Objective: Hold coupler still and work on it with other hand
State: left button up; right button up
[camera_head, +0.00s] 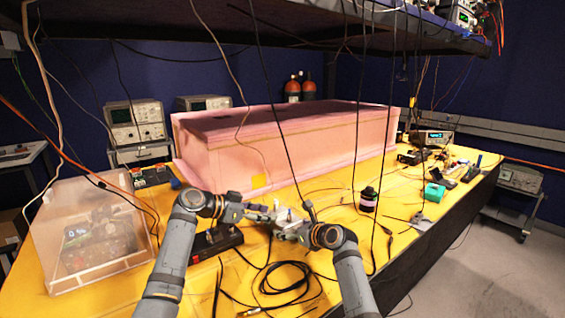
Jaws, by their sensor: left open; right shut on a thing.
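A small pale grey piece, which I take to be the coupler (283,213), is between my two grippers at the middle of the yellow table (190,283). My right gripper (283,226) comes in from the right and is shut on it. My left gripper (262,213) comes in from the left and is open, close beside the coupler. The parts overlap and are small here, so I cannot tell whether the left fingers touch it.
A pink foam enclosure (310,150) stands behind the grippers. A clear box (95,235) is at the left. A black device (216,241) lies below my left gripper. A coiled black cable (288,280) lies in front. A dark cylinder (368,200) stands at the right. Cables hang from above.

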pick_arm(q)
jog(key=v, duration=0.9)
pick_arm(e)
jog(key=o, duration=1.4)
pick_arm(q)
jog(key=shift+a, duration=0.1)
